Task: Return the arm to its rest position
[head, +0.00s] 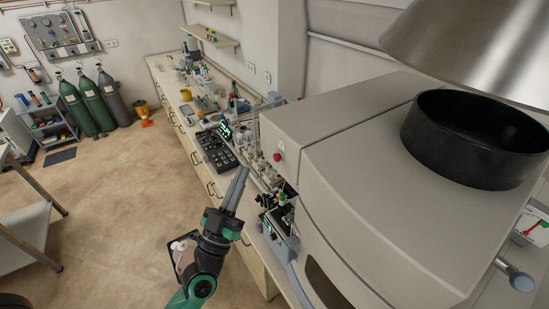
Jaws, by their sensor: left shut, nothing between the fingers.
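My left gripper (236,188) is in the head view, low and left of centre, with its arm coming up from the bottom edge. Its long grey fingers are together, with nothing between them, and point up and slightly right. It shows in front of the bench edge, left of the large beige spectrometer (360,180). I cannot tell its exact gap to the bench. My right gripper does not show.
A long bench (168,98) runs to the back wall, with a dark control panel (215,150), glassware and a yellow cup (186,94) on it. A black round collar (475,140) sits on the spectrometer under a metal hood (475,45). Open floor (110,200) lies left.

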